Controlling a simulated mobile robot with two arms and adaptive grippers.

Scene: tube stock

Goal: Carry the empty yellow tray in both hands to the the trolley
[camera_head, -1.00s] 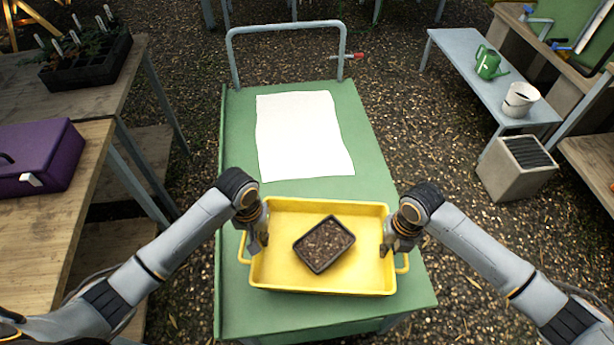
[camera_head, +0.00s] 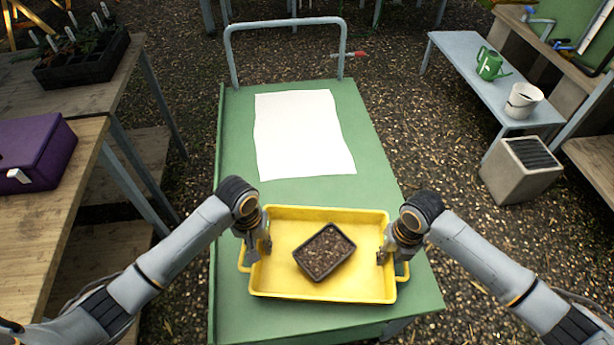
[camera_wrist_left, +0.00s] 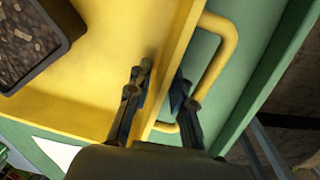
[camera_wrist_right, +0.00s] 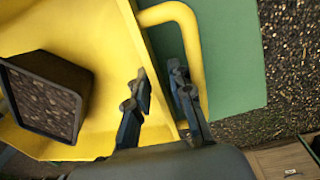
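The yellow tray (camera_head: 322,291) is on the near half of the green-topped trolley (camera_head: 232,145). It is not empty: a small black pot of soil (camera_head: 324,252) sits inside. My left gripper (camera_head: 258,251) is at the tray's left wall and my right gripper (camera_head: 390,255) at its right wall. In the left wrist view, the open fingers (camera_wrist_left: 160,100) straddle the wall beside the handle, with gaps. In the right wrist view, the open fingers (camera_wrist_right: 160,92) also straddle the wall. Whether any finger touches the tray is unclear.
A white sheet (camera_head: 302,135) lies on the trolley beyond the tray, before the trolley's grey handle bar (camera_head: 285,24). A wooden bench with a purple case (camera_head: 30,150) stands left. A grey bench with a green watering can (camera_head: 490,65) stands right. Gravel floor lies between.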

